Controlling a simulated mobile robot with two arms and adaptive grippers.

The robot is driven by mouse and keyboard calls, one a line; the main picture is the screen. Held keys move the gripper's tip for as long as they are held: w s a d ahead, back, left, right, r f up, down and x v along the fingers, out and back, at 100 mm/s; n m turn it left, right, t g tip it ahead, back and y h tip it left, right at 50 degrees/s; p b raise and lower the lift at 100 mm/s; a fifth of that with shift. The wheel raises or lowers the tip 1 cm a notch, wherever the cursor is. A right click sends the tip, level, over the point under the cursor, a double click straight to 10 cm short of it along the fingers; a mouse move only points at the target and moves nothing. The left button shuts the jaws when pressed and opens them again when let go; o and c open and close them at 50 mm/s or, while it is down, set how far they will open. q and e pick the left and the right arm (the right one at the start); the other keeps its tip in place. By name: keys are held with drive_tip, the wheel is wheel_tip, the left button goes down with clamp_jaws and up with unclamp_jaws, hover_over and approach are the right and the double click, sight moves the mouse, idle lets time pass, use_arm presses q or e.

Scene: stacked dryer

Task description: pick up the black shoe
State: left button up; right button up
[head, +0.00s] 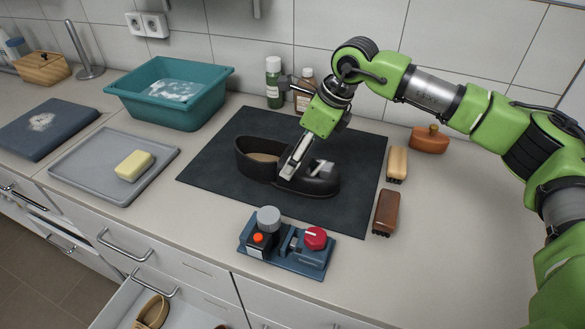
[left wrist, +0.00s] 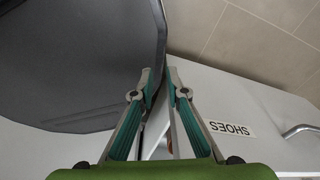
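The black shoe (head: 312,185) lies on the dark mat (head: 225,185) in the head view, with its opening to the left and its toe to the right. My right gripper (head: 306,169) reaches down over the middle of the shoe, with its fingers at the upper. The view does not show whether they grip it. The shoe appears to rest on the mat. My left gripper is outside the head view. In the left wrist view, my left gripper (left wrist: 159,74) shows two teal-sided fingers with a narrow gap between their tips and no clear object held.
A blue device (head: 288,245) with a red knob stands before the mat. Two brushes, a light one (head: 397,164) and a brown one (head: 386,212), lie right of it. Bottles (head: 273,82) stand behind. An open drawer (head: 120,306) holds shoes. A SHOES label (left wrist: 232,129) shows beside my left gripper.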

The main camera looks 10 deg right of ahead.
drive_tip(key=p+x, duration=0.1)
drive_tip(key=x, duration=0.1)
drive_tip(key=p+x, duration=0.1)
drive_tip(key=x, duration=0.1)
drive_tip(key=shift+s+f, duration=0.15)
drive_tip(key=shift+f, duration=0.3)
drive_tip(key=shift+a+f, duration=0.1)
drive_tip(key=shift+f, duration=0.35)
drive_tip(key=shift+c, duration=0.5)
drive_tip(key=shift+r, duration=0.1)
drive_tip(key=c, duration=1.4)
